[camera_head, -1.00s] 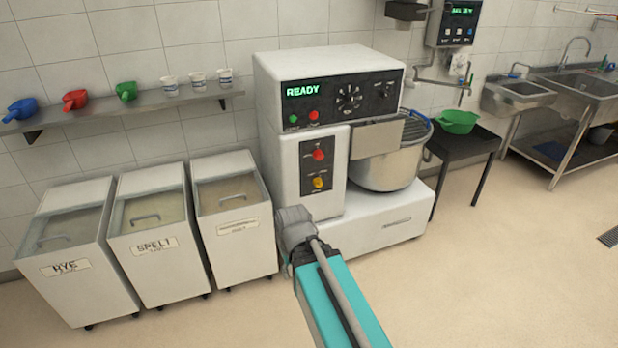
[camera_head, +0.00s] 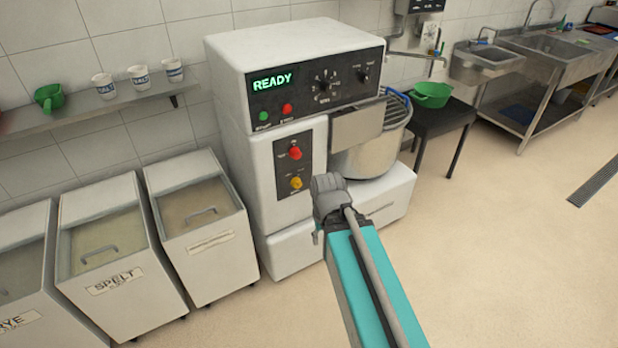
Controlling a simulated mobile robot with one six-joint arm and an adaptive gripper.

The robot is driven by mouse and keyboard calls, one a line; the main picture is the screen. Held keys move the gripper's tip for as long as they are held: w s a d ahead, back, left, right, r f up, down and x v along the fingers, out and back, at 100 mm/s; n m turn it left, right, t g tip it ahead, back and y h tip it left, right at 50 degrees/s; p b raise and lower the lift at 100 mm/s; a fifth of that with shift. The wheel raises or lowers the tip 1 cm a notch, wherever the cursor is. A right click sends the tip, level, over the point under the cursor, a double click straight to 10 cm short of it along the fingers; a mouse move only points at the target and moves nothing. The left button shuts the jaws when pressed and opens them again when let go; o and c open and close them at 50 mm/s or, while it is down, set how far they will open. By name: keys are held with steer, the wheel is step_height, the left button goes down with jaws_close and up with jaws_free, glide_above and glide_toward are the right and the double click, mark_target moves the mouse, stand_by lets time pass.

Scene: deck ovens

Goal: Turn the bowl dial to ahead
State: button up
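The white mixer (camera_head: 300,55) stands at the centre with a lit green READY display (camera_head: 272,81). Its upper black panel has a round dial with marks around it (camera_head: 325,84) and a smaller dark dial (camera_head: 363,74). Its lower panel has a red knob (camera_head: 295,153) and a yellow knob (camera_head: 296,182). The labels are too small to read, so I cannot tell which is the bowl dial or where it points. The grey end of my arm (camera_head: 328,192) appears in front of the mixer's lower part. My gripper's fingers are not clearly seen.
The mixer's steel bowl (camera_head: 370,153) is at its right. A dark table (camera_head: 447,119) with a green bowl (camera_head: 432,94) stands beyond. Wheeled flour bins (camera_head: 205,240) are at the left, below a shelf (camera_head: 95,118) with cups.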

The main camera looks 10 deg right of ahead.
steer(key=shift+w, duration=0.25)
